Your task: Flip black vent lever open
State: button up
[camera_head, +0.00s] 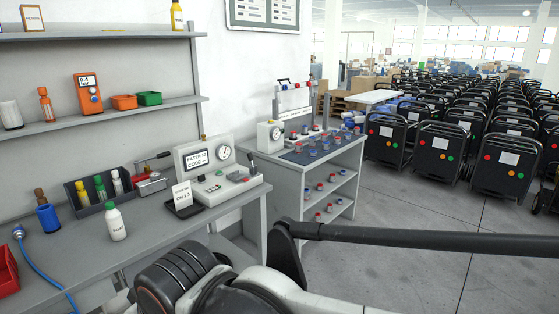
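Another small dark lever (284,81) shows on top of the rack at the second bench. I cannot tell from this view which one is the vent lever, or whether either is open. The test unit has a screen reading "FILTER ID CODE", a round gauge (224,153) and a panel with small buttons. My arm links fill the bottom middle; my gripper does not show.
A second bench (343,158) with shelves stands behind. Open floor (400,203) lies right, before rows of black machines (440,150).

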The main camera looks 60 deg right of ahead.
aim_at(250, 155)
jog(key=z, duration=1.6)
jog(key=i+l, duration=0.1)
jog(key=i, duration=0.35)
jog(key=i+l, duration=0.1)
jog(key=i, duration=0.4)
